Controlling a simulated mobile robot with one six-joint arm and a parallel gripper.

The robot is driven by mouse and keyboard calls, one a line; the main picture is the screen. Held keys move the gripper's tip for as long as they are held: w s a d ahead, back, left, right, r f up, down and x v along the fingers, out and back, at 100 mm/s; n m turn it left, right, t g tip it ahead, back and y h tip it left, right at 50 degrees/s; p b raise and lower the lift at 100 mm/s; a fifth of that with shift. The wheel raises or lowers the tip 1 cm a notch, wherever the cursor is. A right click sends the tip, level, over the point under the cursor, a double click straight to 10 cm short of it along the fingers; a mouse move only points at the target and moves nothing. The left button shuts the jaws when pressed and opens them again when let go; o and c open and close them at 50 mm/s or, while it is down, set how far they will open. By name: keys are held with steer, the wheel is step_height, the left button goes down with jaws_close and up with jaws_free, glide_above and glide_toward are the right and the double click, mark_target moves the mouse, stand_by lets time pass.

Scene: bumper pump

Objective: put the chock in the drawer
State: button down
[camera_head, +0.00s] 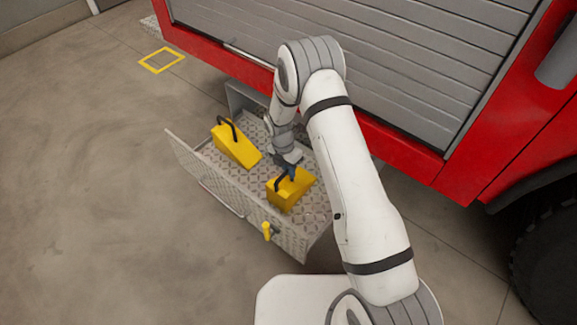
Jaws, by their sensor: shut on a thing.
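The open drawer (205,171) has tread-plate walls and juts out low from the side of the red truck. One yellow chock (236,148) with a black handle lies in its left part. A second yellow chock (290,192) is at the right part of the drawer, and my gripper (288,174) is shut on it from above, by its dark handle. Whether this chock rests on the drawer floor or hangs just above it, I cannot tell. My arm hides some of the drawer's right rear.
The red truck (213,55) with a grey roller shutter (400,55) stands behind the drawer. A yellow latch (267,230) sticks out of the drawer front. A yellow square (161,60) is marked on the floor at upper left. The concrete floor at left is clear.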

steer(key=shift+w, duration=0.1)
steer(key=c, duration=1.4)
jaws_free()
steer(key=shift+f, duration=0.1)
steer(key=shift+c, duration=0.2)
step_height(320, 180, up, 12)
steer(key=w+a+p, duration=0.1)
steer(key=p, duration=0.3)
steer(key=shift+w+a, duration=0.15)
steer(key=shift+a, duration=0.25)
